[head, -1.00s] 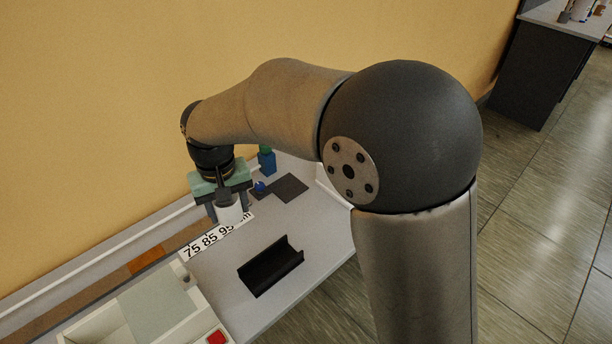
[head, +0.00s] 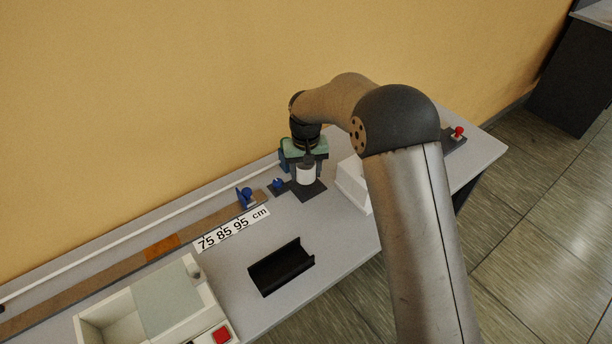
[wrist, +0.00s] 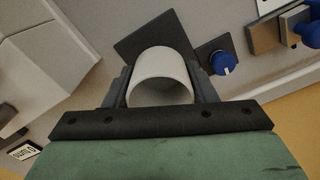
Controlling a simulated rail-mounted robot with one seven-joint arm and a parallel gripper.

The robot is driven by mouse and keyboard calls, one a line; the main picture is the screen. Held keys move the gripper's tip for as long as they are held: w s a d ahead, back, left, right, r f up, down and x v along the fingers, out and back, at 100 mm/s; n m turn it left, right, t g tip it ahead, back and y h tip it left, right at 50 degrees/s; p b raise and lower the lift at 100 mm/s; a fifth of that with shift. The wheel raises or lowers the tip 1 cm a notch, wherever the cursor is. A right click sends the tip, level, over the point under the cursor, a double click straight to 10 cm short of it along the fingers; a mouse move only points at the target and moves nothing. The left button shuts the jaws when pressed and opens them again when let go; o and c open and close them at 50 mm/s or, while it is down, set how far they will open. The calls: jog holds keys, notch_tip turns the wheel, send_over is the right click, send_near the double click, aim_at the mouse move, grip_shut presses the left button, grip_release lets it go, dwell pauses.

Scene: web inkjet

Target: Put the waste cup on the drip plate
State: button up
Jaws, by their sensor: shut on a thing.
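The white waste cup (head: 306,176) is held upright between the fingers of my gripper (head: 307,168). In the wrist view the cup (wrist: 160,63) shows as a round white wall between the two dark fingers (wrist: 160,88). The drip plate (head: 313,192) is a flat dark square on the bench. In the wrist view the plate (wrist: 136,42) shows beyond the cup, partly hidden by it. The cup overlaps the plate in both views. I cannot tell whether its base touches the plate or hangs above it.
A blue knob on a dark base (head: 278,185) sits just left of the plate. A white box (head: 352,184) stands close on the right. A black trough (head: 281,267), a numbered scale (head: 232,230) and a white tray (head: 92,325) lie toward the front left. Bare bench lies before the plate.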

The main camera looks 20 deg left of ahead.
aim_at(306, 178)
jog(key=shift+w+f, duration=0.1)
jog(key=shift+f, duration=1.55)
jog(key=shift+f, duration=0.25)
jog(key=o, duration=1)
jog(key=shift+r, duration=0.2)
